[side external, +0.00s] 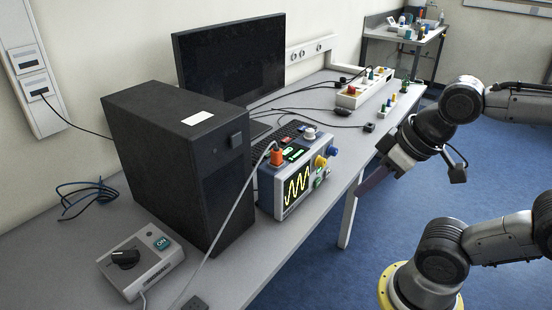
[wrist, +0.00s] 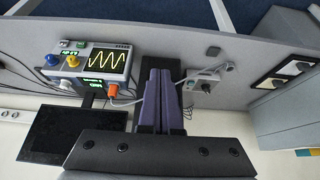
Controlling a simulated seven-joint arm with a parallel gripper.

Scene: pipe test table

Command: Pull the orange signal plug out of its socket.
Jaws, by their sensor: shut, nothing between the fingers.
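The orange plug (side external: 277,157) sits upright in the top of the signal box (side external: 300,190), with a grey cable running from it down to the left. It also shows in the wrist view (wrist: 112,91), on the near edge of the box (wrist: 104,62), left of my fingers. My gripper (side external: 368,188) is off the table's front edge, to the right of the box and clear of the plug. Its purple fingers (wrist: 158,82) are together, with nothing between them. The socket is hidden under the plug.
A black computer tower (side external: 185,165) stands left of the box, and a monitor (side external: 232,62) behind it. A switch box (side external: 140,262) is at the front left. Blue and yellow knobs (side external: 321,161) stick out from the signal box. A connector block (side external: 362,90) stands farther back.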

